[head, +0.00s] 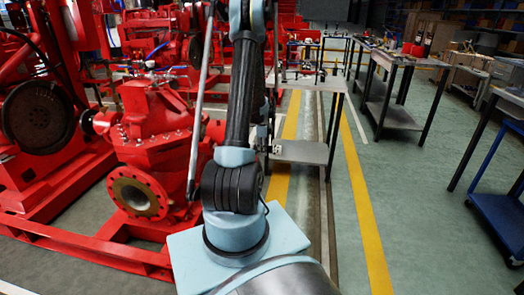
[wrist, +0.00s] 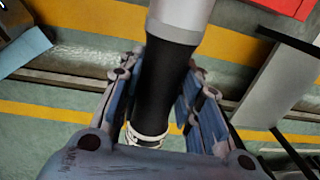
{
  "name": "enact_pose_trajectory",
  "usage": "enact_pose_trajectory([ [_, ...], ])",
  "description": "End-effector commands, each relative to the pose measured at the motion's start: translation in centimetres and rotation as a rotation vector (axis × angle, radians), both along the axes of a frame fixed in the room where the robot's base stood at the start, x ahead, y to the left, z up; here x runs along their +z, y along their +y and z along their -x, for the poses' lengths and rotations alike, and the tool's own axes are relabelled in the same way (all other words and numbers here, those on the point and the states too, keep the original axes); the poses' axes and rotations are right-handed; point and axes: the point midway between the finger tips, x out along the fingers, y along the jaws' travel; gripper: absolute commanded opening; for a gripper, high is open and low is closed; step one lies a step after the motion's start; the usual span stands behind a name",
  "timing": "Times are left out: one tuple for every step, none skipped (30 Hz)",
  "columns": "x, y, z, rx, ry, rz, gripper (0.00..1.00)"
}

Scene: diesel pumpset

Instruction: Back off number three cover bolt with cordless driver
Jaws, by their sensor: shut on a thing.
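In the wrist view my gripper (wrist: 160,100) is closed around the black middle of a cylindrical tool, which I take to be the cordless driver (wrist: 166,85). The tool has a pale grey upper part and black and white rings at its lower end. One finger lies along each side of it. In the head view the red pump (head: 155,135) stands left of my arm, with an open round flange (head: 138,195) low at its front. I cannot make out the number three cover bolt in either view. I cannot clearly make out my gripper in the head view.
A grey metal table (head: 300,152) stands just beyond my arm. More workbenches (head: 400,62) and a blue trolley (head: 500,222) stand at the right. Red machinery (head: 40,110) fills the left. The green floor (head: 415,200) between the yellow line and the trolley is clear.

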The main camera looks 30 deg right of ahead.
Motion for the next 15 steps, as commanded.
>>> enact_pose_trajectory([
  [0.01, 0.01, -0.01, 0.0, 0.0, 0.0, 0.0],
  [0.01, 0.01, -0.01, 0.0, 0.0, 0.0, 0.0],
  [0.01, 0.01, -0.01, 0.0, 0.0, 0.0, 0.0],
  [0.01, 0.01, -0.01, 0.0, 0.0, 0.0, 0.0],
  [0.01, 0.06, -0.03, 0.001, 0.0, 0.0, 0.0],
  [0.01, 0.09, -0.05, 0.001, 0.0, 0.0, 0.0],
  [0.01, 0.09, -0.06, 0.001, 0.0, 0.0, 0.0],
  [0.01, 0.11, -0.07, 0.001, 0.0, 0.0, 0.0],
  [0.01, 0.13, -0.09, 0.001, 0.0, 0.0, 0.0],
  [0.01, 0.16, -0.1, 0.002, 0.0, 0.0, 0.0],
  [0.01, 0.2, -0.12, 0.002, 0.0, 0.0, 0.0],
  [0.01, 0.24, -0.16, 0.002, 0.0, 0.0, 0.0],
  [0.01, 0.29, -0.19, 0.002, 0.0, 0.0, 0.0],
  [0.01, 0.35, -0.24, 0.002, 0.0, 0.0, 0.0],
  [0.01, 0.41, -0.29, 0.002, 0.0, 0.0, 0.0],
])
